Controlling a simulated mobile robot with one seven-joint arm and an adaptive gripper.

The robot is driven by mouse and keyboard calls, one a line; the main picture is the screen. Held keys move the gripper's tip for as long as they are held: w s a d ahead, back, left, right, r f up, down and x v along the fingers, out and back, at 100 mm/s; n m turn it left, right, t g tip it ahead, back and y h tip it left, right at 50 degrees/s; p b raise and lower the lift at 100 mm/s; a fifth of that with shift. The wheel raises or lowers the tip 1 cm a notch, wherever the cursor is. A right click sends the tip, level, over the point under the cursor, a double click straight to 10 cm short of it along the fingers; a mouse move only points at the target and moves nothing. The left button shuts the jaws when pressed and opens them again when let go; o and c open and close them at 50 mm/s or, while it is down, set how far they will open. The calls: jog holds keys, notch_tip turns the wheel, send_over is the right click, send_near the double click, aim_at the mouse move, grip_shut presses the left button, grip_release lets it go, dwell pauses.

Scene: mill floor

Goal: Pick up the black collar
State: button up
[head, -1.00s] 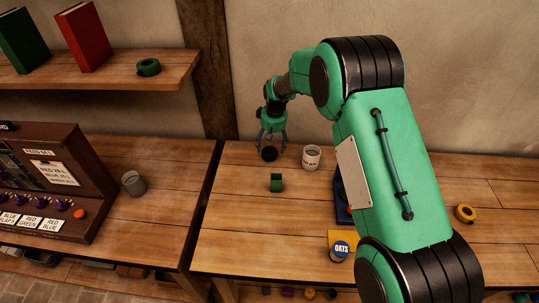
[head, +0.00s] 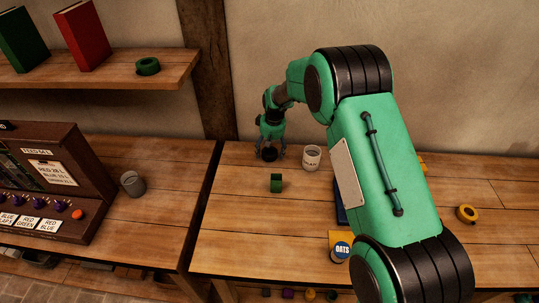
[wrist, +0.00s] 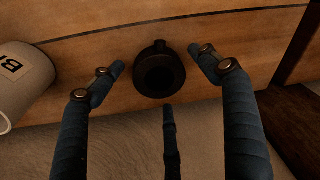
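The black collar (wrist: 160,72) is a dark ring on the wooden table near the back wall. In the wrist view it lies between the spread fingers of my gripper (wrist: 160,82), with a gap on both sides. In the head view my gripper (head: 270,155) is low over the table and the collar (head: 269,154) shows as a dark round shape between its fingers. My gripper is open and holds nothing.
A white lettered mug (head: 311,158) stands close to the right of my gripper; it also shows in the wrist view (wrist: 22,80). The plaster wall (head: 260,90) is close behind. Bare table lies at front left.

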aim_at(270, 152)
jog(key=c, duration=1.2)
jog(key=shift+r, duration=0.15)
notch_tip(270, 152, up, 10)
jog(key=shift+f+p, duration=0.1)
jog(key=shift+p, duration=0.85)
